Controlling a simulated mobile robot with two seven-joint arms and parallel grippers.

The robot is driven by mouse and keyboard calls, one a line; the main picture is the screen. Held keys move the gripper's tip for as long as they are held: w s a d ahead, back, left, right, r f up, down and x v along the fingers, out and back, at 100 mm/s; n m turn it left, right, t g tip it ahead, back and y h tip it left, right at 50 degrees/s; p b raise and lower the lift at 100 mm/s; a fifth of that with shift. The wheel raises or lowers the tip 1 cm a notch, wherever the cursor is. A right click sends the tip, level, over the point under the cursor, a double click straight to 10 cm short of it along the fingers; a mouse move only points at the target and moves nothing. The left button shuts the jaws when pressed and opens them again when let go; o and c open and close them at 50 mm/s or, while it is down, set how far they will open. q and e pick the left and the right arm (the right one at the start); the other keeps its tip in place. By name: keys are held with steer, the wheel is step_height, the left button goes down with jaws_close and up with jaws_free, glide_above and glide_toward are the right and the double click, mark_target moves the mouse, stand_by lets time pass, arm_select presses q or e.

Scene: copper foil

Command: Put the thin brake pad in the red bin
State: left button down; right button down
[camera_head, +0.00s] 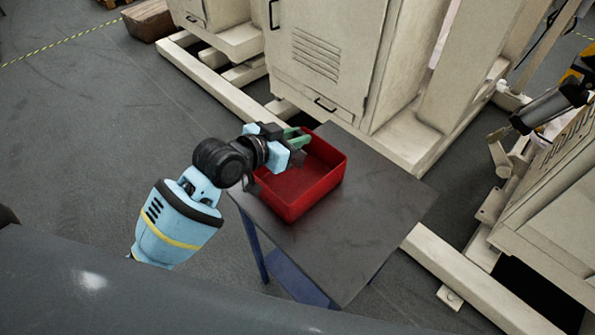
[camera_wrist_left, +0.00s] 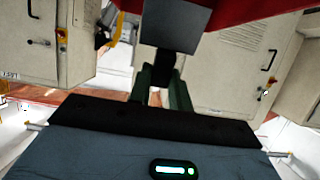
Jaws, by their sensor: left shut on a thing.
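The red bin (camera_head: 318,188) stands open-topped on a dark table, and its inside looks empty. My left gripper (camera_head: 300,139) reaches over the bin's far left rim with its green fingers. In the left wrist view, the fingers (camera_wrist_left: 163,88) are shut on a dark grey block, which I take to be the thin brake pad (camera_wrist_left: 177,28). The pad hangs past the fingertips, with the red of the bin behind it. My right gripper is not in view.
The dark tabletop (camera_head: 375,215) is bare to the right of and in front of the bin. Beige machine cabinets (camera_head: 325,50) stand close behind the table. More machinery (camera_head: 550,190) stands at the right. Grey floor lies open at the left.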

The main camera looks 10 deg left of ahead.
arm_select(q)
steer(key=shift+f+b, duration=0.5)
steer(key=shift+f, duration=3.75)
steer(key=shift+f, duration=0.1)
steer(key=c, duration=1.3)
jaws_free()
steer(key=shift+f, duration=0.1)
steer(key=shift+r, duration=0.25)
steer(key=v, duration=1.2)
